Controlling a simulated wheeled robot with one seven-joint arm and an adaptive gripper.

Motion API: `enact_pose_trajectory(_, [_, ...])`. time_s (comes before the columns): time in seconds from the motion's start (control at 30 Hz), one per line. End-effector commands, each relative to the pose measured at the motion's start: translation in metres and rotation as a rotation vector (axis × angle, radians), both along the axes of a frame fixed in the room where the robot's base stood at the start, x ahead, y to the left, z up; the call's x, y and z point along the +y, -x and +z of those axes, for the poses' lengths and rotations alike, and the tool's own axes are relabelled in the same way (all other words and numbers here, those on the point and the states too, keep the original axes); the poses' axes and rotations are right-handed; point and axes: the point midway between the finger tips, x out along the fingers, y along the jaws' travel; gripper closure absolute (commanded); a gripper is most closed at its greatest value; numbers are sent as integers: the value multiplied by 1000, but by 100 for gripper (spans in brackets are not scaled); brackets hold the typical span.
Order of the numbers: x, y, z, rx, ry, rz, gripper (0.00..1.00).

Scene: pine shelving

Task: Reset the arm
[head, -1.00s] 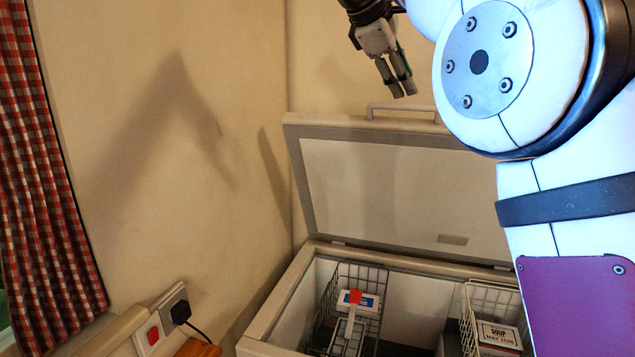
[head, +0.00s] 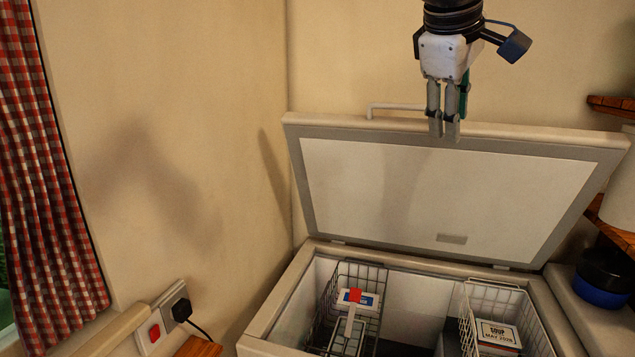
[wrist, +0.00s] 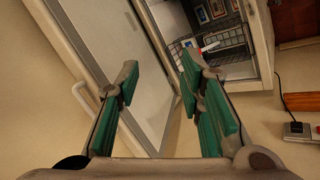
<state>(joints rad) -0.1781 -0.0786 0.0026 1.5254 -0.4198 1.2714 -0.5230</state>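My gripper (head: 443,130) points down in the head view, in front of the top edge of the raised freezer lid (head: 400,190). Its grey fingertips have nothing in them. In the wrist view my gripper (wrist: 159,78) shows its green-padded fingers apart, with an empty gap between the tips. The open chest freezer (head: 270,322) lies below, and its inside also shows at the top of the wrist view.
Two wire baskets hang in the freezer. The left one holds a box with a red patch (head: 355,298); the right one holds a box labelled soup (head: 497,333). A wall socket (head: 172,305), checked curtain (head: 45,180) and wooden shelves (head: 610,106) stand around.

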Motion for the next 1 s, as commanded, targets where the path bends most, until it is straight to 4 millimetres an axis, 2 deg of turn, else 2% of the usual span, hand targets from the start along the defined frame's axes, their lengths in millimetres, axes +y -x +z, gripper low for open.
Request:
enact_pose_trajectory(0.03, [-3,23,-11,-12,-52,-36,65])
enact_pose_trajectory(0.17, [-5,75,-46,-37,-193,-139,65])
enact_pose_trajectory(0.3, [-4,130,-90,-64,-347,-267,65])
enact_pose_trajectory(0.5, [4,195,-154,-97,-540,-450,65])
enact_pose_trajectory(0.6, [7,215,-179,-107,-604,-518,65])
enact_pose_trajectory(0.7, [10,226,-193,-112,-641,-559,65])
enact_pose_trajectory(1.0, [11,231,-199,-114,-656,-577,65])
